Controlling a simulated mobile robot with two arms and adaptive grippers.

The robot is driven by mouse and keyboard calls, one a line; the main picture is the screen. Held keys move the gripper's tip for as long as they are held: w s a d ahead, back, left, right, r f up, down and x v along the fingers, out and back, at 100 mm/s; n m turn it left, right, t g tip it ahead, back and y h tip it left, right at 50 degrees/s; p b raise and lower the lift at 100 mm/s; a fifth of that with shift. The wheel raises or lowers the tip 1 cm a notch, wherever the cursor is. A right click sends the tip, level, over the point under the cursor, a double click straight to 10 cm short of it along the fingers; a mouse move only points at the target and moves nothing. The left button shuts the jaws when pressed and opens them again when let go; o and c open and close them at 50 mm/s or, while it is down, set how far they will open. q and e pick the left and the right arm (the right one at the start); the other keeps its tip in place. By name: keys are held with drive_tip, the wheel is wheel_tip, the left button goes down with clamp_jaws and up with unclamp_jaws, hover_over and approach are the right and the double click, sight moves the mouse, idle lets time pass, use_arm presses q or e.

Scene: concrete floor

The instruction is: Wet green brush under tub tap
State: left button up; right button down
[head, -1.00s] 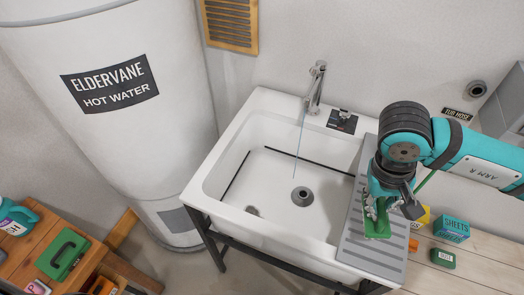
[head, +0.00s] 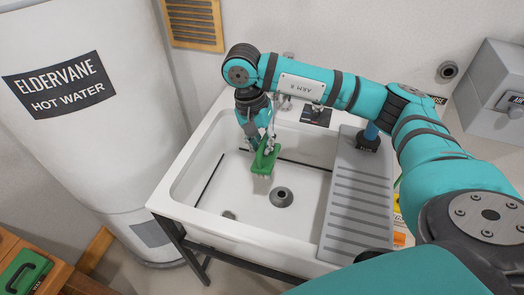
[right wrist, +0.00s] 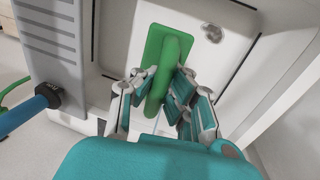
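My right gripper (head: 266,140) is shut on the green brush (head: 264,160) and holds it over the left back part of the white tub (head: 196,150), above the basin floor. In the right wrist view the fingers (right wrist: 160,98) stand on both sides of the brush's green handle (right wrist: 171,62). The tap is mostly hidden behind my right arm in the head view. A thin pale line, perhaps the water stream, shows just below the brush in the right wrist view. Whether water touches the bristles I cannot tell. My left gripper is out of view.
The drain (head: 281,196) lies in the basin floor. A grey ribbed drainboard (head: 352,215) is on the tub's right, with a blue-handled object (head: 369,136) at its back. A hot water tank (head: 85,130) stands left. My right arm crosses above the tub's back edge.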

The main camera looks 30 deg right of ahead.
drive_tip(key=w+d, duration=0.2)
drive_tip(key=w, duration=0.1)
drive_tip(key=shift+d+f+b, duration=0.1)
drive_tip(key=shift+f+b, duration=0.25)
drive_tip(key=shift+f, duration=0.05)
drive_tip(key=w+d+f+b, duration=0.1)
drive_tip(key=w+d+b, duration=0.2)
drive_tip(key=w+d, duration=0.2)
drive_tip(key=shift+w+f, duration=0.35)
drive_tip(key=shift+w, duration=0.6)
drive_tip(key=shift+d, duration=0.1)
drive_tip(key=shift+s+a+p, duration=0.3)
drive_tip(key=shift+s+a, duration=0.5)
drive_tip(key=shift+s, duration=0.3)
drive_tip(key=shift+s+a+p, duration=0.3)
drive_tip(key=shift+s+a, duration=0.45)
drive_tip(key=shift+s, duration=0.3)
drive_tip(key=shift+s+a+p, duration=0.3)
drive_tip(key=shift+s+a, duration=0.5)
drive_tip(key=shift+s, duration=0.3)
drive_tip(key=shift+r, duration=0.1)
